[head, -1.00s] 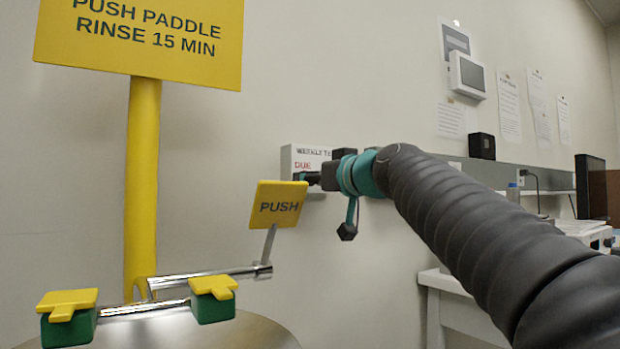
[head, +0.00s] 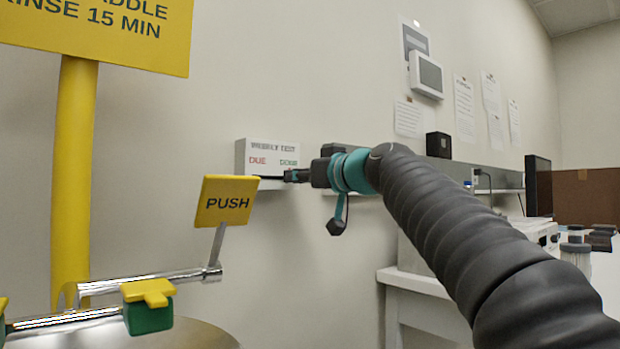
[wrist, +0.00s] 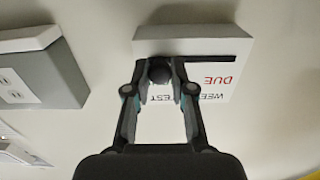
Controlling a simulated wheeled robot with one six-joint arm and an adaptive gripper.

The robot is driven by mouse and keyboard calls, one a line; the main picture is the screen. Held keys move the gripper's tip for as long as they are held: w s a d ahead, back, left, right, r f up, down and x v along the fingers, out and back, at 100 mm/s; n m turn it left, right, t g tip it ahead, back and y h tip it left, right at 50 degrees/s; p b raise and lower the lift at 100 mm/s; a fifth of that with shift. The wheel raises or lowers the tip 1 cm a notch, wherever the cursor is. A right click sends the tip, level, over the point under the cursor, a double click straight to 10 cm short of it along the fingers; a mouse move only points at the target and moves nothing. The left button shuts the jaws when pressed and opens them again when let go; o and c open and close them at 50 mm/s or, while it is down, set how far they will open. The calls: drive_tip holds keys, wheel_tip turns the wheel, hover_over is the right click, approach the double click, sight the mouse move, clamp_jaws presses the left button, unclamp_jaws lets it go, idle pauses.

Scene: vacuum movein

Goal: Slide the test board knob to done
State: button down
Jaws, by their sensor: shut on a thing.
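The test board (head: 268,153) is a small white wall box with "WEEKLY TEST", a red "DUE" at left and a green "DONE" at right. A dark slot runs along its lower edge. My gripper (head: 292,176) is at the slot's right part, below "DONE". In the wrist view, where the board (wrist: 195,47) appears upside down, my gripper (wrist: 160,78) is shut on the round dark knob (wrist: 160,72). The knob is away from "DUE", toward the opposite end of the slot. My fingers hide the "DONE" word there.
A yellow "PUSH" paddle (head: 227,201) on a metal arm stands just left of and below the board. A yellow post (head: 74,180) with a sign is further left. A grey wall rail (head: 460,175) and a white bench (head: 415,282) are at right.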

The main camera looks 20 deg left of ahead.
drive_tip(key=shift+w+d+r, duration=0.1)
drive_tip(key=shift+w, duration=0.05)
drive_tip(key=c, duration=1)
unclamp_jaws()
drive_tip(key=shift+w+d, duration=0.1)
drive_tip(key=shift+w, duration=0.05)
drive_tip(key=v, duration=1.2)
